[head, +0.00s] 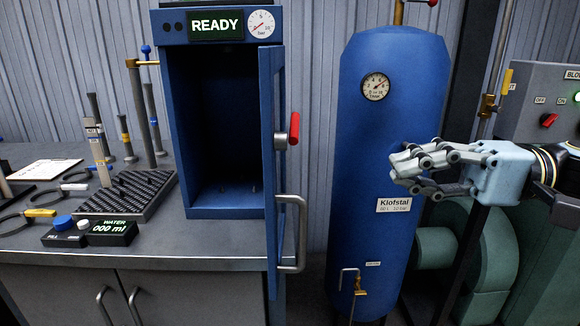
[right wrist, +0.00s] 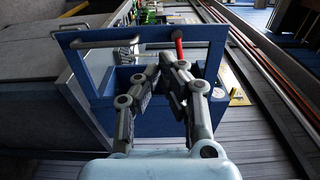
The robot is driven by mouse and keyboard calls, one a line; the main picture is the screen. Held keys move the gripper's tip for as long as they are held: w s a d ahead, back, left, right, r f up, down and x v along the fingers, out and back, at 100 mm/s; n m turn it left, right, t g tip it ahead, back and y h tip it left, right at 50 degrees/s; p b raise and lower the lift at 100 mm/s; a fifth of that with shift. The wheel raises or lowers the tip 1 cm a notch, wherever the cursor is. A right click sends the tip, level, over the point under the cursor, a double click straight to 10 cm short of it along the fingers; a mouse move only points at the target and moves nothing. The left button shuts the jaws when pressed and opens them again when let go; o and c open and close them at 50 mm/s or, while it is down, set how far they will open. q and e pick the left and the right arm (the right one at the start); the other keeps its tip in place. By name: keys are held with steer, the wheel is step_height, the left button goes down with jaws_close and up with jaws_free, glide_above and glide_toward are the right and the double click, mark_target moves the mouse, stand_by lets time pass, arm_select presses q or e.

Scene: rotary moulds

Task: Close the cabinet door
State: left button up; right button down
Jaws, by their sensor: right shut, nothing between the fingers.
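The blue cabinet (head: 231,120) stands on the bench, and its dark interior looks empty. Its door (head: 269,165) is wide open on the cabinet's right side, swung out toward me and seen nearly edge-on. The door carries a red-gripped lever (head: 294,129) and a grey bar handle (head: 302,235). My right gripper (head: 398,168) is shut and empty, to the right of the door and apart from it, in front of a blue tank. In the right wrist view the gripper (right wrist: 164,68) points toward the blue door (right wrist: 98,36). My left gripper is not in view.
The blue tank (head: 375,130) with a gauge stands right of the cabinet. A grey control box (head: 530,105) is at far right. On the bench (head: 150,238), left of the cabinet, are a black rack (head: 125,193), tools and a water display (head: 112,232). Space between door and gripper looks clear.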

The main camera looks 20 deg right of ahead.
mark_target(274, 169)
steer(key=p+x, duration=0.1)
steer(key=x, duration=1.1)
steer(key=shift+w+a, duration=0.1)
steer(key=shift+w, duration=0.05)
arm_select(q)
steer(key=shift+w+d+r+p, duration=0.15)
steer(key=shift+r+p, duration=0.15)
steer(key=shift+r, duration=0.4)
arm_select(e)
steer(key=shift+w+a+f, duration=0.1)
steer(key=shift+w+a, duration=0.1)
steer(key=shift+a, duration=0.35)
